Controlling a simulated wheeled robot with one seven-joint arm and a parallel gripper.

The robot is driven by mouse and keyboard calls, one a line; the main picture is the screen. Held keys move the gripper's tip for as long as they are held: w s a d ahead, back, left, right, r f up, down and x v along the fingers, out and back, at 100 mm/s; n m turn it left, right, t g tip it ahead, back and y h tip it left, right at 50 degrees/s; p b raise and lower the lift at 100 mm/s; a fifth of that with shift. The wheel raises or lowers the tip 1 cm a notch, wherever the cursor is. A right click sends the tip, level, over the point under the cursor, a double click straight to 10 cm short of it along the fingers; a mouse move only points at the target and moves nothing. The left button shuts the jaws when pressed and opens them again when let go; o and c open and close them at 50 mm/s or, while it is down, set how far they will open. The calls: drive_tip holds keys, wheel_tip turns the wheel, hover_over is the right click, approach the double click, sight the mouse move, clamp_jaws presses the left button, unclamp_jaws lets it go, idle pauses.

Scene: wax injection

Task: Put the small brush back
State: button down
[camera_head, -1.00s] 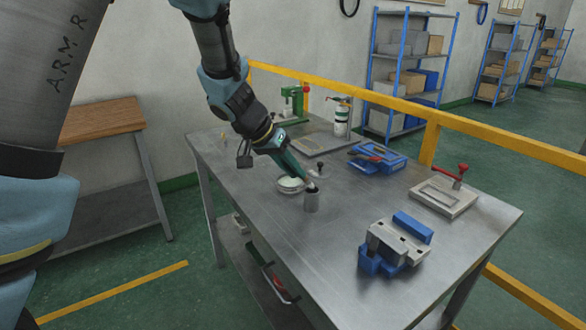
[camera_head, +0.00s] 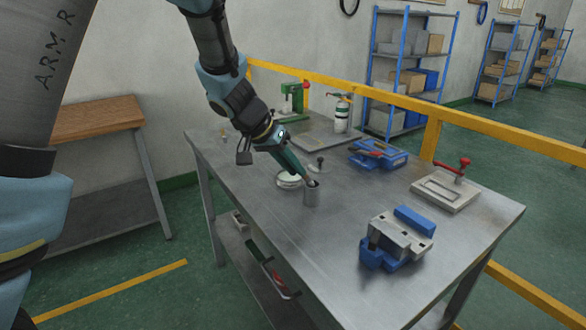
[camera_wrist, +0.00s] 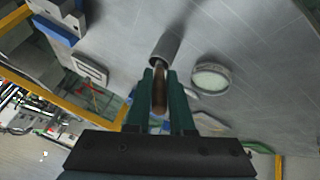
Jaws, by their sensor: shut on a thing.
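My gripper (camera_head: 306,178) is shut on the small brush (camera_wrist: 160,92), whose brown handle shows between the green fingers in the wrist view. The gripper slants down to the right over the table, just above a grey metal cup (camera_head: 311,196). In the wrist view the cup (camera_wrist: 167,48) lies straight beyond the fingertips, and the brush's far end meets its mouth. The bristles are hidden, so how deep the brush is in the cup I cannot tell.
A round dish with pale contents (camera_head: 289,181) stands close left of the cup. A blue and grey block fixture (camera_head: 397,240), a red-handled plate (camera_head: 445,191) and a blue tool tray (camera_head: 377,155) stand on the metal table (camera_head: 300,255). The table front is clear.

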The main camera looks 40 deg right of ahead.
drive_tip(key=c, duration=0.8)
unclamp_jaws()
drive_tip(key=shift+r, duration=0.1)
drive_tip(key=r+p, duration=0.1)
drive_tip(key=p, duration=0.1)
drive_tip(key=shift+r+p, duration=0.35)
drive_tip(key=shift+p, duration=0.05)
drive_tip(key=b+v, duration=0.2)
drive_tip(key=v, duration=0.9)
drive_tip(key=shift+w+a, duration=0.1)
drive_tip(key=shift+a, duration=0.25)
drive_tip(key=w+a+f+n+t+y, duration=0.1)
drive_tip(key=w+a+f+n+y, duration=0.15)
drive_tip(key=a, duration=0.65)
drive_tip(key=w+a+f+n+t+y, duration=0.1)
drive_tip(key=w+a+f+n, duration=0.15)
drive_tip(key=a, duration=0.65)
drive_tip(key=s+a+f+n+y, duration=0.1)
drive_tip(key=a+f+n, duration=0.1)
drive_tip(key=a, duration=0.4)
drive_tip(key=s+a+f+n+y, duration=0.1)
drive_tip(key=a+n, duration=0.1)
drive_tip(key=a, duration=0.5)
drive_tip(key=s+a+f+n+y, duration=0.1)
drive_tip(key=a+f+n, duration=0.1)
drive_tip(key=a, duration=0.5)
drive_tip(key=shift+s+a+f+n+t, duration=0.1)
drive_tip(key=shift+s+f+n+t, duration=0.3)
drive_tip(key=shift+n, duration=0.2)
